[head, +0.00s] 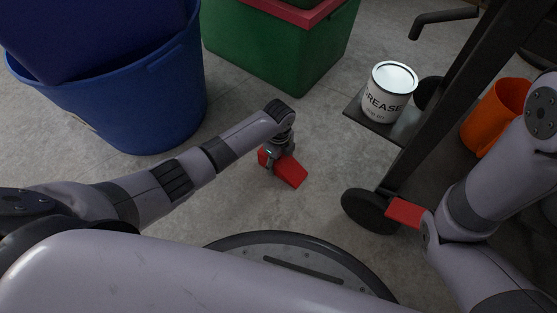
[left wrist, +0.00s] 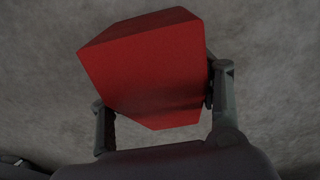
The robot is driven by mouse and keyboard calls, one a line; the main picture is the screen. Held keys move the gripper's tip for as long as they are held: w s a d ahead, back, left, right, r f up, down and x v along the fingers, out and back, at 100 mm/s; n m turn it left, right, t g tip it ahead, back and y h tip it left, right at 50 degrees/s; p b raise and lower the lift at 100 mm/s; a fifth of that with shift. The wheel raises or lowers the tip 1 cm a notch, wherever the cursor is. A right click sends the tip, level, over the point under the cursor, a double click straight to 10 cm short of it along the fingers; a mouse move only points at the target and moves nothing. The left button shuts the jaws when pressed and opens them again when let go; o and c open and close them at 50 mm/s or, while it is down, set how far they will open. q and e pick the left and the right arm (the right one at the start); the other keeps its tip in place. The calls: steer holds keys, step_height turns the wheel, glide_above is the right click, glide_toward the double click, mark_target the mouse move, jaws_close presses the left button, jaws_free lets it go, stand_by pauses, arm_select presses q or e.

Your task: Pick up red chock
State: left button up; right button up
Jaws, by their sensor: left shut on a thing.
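A red chock (head: 287,170) shows near the middle of the head view, over the concrete floor. My left gripper (head: 277,156) reaches it from above and is shut on it. In the left wrist view the red chock (left wrist: 147,70) sits between the two fingers of the left gripper (left wrist: 160,110), which touch its sides. I cannot tell whether the chock touches the floor. Another red piece (head: 405,212) lies beside the cart's black wheel, partly hidden by my right arm. My right gripper does not show.
A blue bin (head: 150,105) stands at the upper left and a green crate (head: 270,50) at the top. A black cart with a wheel (head: 368,210) and a grease can (head: 388,92) stands right. An orange bucket (head: 495,112) is behind it. Floor around the chock is clear.

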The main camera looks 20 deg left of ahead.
arm_select(q)
steer(key=c, duration=0.5)
steer(key=shift+c, duration=0.3)
steer(key=shift+r, duration=0.1)
